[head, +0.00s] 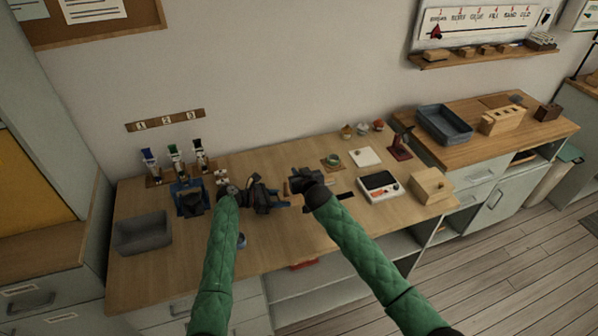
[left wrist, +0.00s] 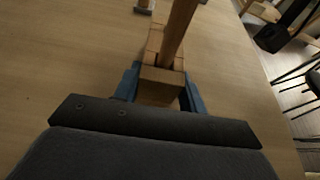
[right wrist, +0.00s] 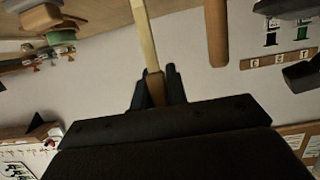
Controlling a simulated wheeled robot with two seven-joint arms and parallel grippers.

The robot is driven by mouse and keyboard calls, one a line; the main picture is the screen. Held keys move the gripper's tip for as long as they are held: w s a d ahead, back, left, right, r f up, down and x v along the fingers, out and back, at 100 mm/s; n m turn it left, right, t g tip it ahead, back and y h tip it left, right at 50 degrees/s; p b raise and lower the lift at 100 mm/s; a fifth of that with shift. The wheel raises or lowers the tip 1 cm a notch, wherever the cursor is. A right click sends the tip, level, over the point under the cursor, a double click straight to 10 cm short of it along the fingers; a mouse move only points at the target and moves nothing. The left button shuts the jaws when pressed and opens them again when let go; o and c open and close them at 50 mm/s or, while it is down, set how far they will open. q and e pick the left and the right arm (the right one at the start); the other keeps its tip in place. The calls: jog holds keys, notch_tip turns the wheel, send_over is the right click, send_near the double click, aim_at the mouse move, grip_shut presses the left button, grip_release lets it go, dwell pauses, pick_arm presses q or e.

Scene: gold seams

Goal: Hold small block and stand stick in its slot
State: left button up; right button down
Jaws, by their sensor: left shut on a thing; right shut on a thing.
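The small wooden block (left wrist: 160,84) is between the blue fingertips of my left gripper (left wrist: 160,92), low over the table. The left gripper (head: 278,203) also shows in the head view, where the block is hard to make out. The stick (left wrist: 180,28) rises from the block's slot area, tilted to the right in the left wrist view. I cannot tell how deep its foot sits. In the head view the right gripper (head: 302,181) is beside the left one.
A grey bin (head: 142,234) stands at the table's left end, near a blue holder (head: 188,198). A scale (head: 380,187) and a wooden box (head: 431,187) are at the right. A brown post (right wrist: 216,34) shows in the right wrist view. The table's front strip is mostly clear.

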jog(key=shift+f, duration=1.75)
dwell(1.4)
jog(key=c, duration=1.3)
grip_release()
jog(key=shift+v, duration=2.55)
jog(key=v, duration=1.2)
jog(key=shift+a, duration=0.1)
pick_arm(q)
jog(key=o, duration=1.2)
